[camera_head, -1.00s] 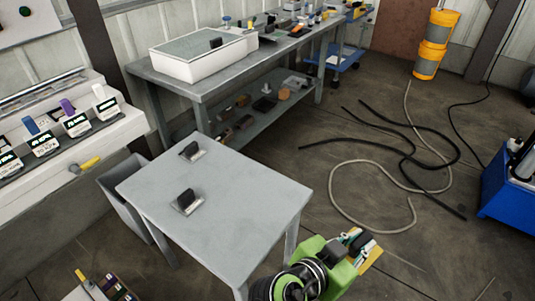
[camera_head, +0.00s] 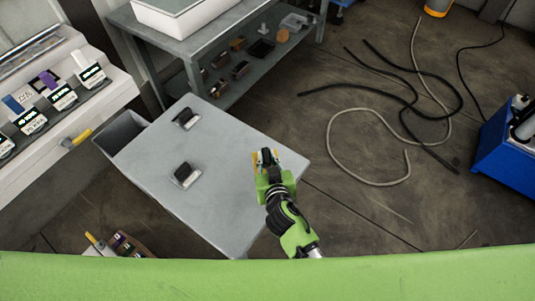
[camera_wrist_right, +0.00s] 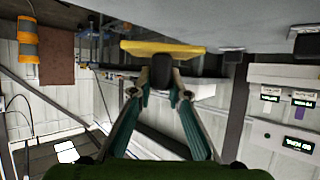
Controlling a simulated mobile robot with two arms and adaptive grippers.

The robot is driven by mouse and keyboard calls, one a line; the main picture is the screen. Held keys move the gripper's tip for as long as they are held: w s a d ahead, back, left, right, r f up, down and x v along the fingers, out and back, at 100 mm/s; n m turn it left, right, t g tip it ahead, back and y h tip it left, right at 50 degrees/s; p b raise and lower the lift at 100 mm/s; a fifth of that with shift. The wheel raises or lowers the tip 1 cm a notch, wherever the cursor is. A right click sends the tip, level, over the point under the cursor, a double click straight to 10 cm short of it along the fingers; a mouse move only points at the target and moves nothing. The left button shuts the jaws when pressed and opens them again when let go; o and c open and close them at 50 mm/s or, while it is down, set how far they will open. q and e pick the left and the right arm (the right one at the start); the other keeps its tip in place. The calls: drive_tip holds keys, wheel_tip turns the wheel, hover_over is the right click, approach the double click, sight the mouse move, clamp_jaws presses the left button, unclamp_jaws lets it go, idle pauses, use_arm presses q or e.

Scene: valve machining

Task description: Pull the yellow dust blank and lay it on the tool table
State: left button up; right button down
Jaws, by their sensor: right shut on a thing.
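The yellow dust blank (camera_wrist_right: 185,48) is a flat yellow plate with a dark grip block (camera_wrist_right: 160,66). My right gripper (camera_wrist_right: 160,85) is shut on that block in the right wrist view. In the head view my right gripper (camera_head: 266,160) is over the right edge of the grey tool table (camera_head: 215,210), and a little of the yellow blank (camera_head: 255,168) shows beside the fingers. I cannot tell whether the blank touches the tabletop. My left gripper is not in view.
Two dark-handled pieces on small plates (camera_head: 187,118) (camera_head: 184,174) sit on the table's left half. The table's middle and front are clear. A grey bin (camera_head: 122,132) stands at its left, a workbench (camera_head: 215,50) behind, and loose hoses (camera_head: 333,150) lie to the right.

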wheel_tip(320, 180, down, 3)
drive_tip(key=shift+r+b, duration=0.1)
drive_tip(key=shift+b, duration=0.95)
wheel_tip(320, 180, down, 2)
drive_tip(key=shift+f+b, duration=0.1)
drive_tip(key=shift+b, duration=0.8)
drive_tip(key=shift+f+b, duration=0.45)
drive_tip(key=shift+f, duration=0.15)
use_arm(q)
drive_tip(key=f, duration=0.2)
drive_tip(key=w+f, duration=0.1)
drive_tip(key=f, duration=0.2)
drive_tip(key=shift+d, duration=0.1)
use_arm(e)
drive_tip(key=c, duration=1.8)
unclamp_jaws()
drive_tip(key=shift+c, duration=0.2)
drive_tip(key=shift+s, duration=0.15)
drive_tip(key=v, duration=1.1)
drive_tip(key=shift+s+d+r, duration=0.1)
drive_tip(key=shift+s+r, duration=0.1)
drive_tip(key=shift+s, duration=0.15)
